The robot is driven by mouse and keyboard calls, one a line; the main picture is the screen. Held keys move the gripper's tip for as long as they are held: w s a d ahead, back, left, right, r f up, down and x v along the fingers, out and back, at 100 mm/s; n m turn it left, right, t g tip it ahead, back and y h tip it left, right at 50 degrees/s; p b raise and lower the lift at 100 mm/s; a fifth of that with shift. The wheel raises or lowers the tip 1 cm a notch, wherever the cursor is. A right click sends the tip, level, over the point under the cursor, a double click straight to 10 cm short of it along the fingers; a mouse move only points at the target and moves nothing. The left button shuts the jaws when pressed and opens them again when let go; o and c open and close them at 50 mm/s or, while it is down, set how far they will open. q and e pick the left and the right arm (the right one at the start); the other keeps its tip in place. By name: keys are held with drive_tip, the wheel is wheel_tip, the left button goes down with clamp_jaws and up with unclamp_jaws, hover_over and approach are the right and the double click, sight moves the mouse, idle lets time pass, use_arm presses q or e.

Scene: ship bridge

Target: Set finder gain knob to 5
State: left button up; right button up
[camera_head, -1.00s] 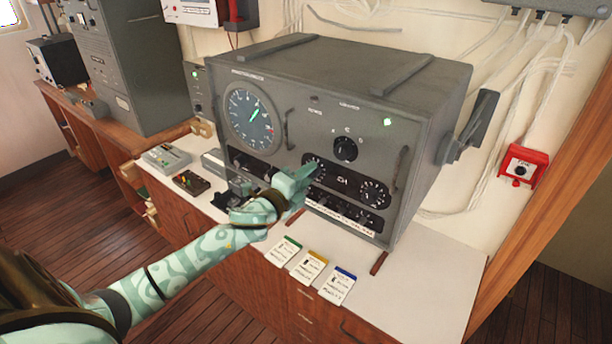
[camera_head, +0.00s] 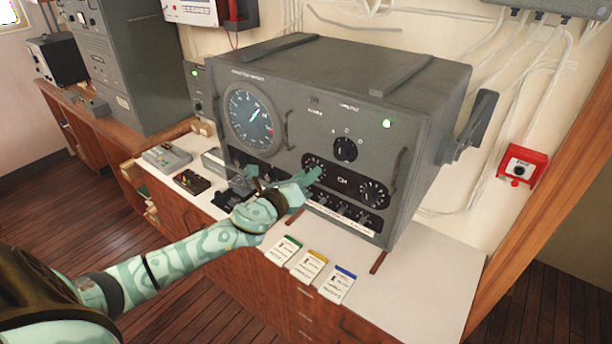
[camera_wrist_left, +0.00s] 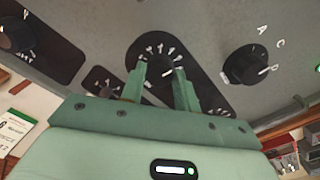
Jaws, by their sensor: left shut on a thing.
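The grey finder console (camera_head: 290,120) stands on the white-topped counter, with a round gauge at its left and several knobs on its front. My left gripper (camera_head: 309,178) is at the left numbered knob on the lower dark panel. The left wrist view shows my two pale green fingers (camera_wrist_left: 159,88) on either side of this numbered knob (camera_wrist_left: 160,66), shut on it. White numerals ring the knob, but its setting and its name label are not readable. In the head view the fingers hide much of it. My right gripper is not in view.
A selector knob (camera_head: 345,149) sits above the panel and another numbered knob (camera_head: 373,194) to its right. Small knobs line the row below. Three cards (camera_head: 308,267) lie on the counter in front. A red box (camera_head: 522,165) hangs on the right wall.

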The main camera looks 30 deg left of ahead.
use_arm(q)
drive_tip(key=shift+m, duration=0.4)
drive_tip(key=o, duration=1)
drive_tip(key=shift+c, duration=0.2)
drive_tip(key=s+a+b, duration=0.1)
drive_tip(key=s+b, duration=0.3)
drive_tip(key=s, duration=1.2)
drive_tip(key=shift+s+a, duration=0.15)
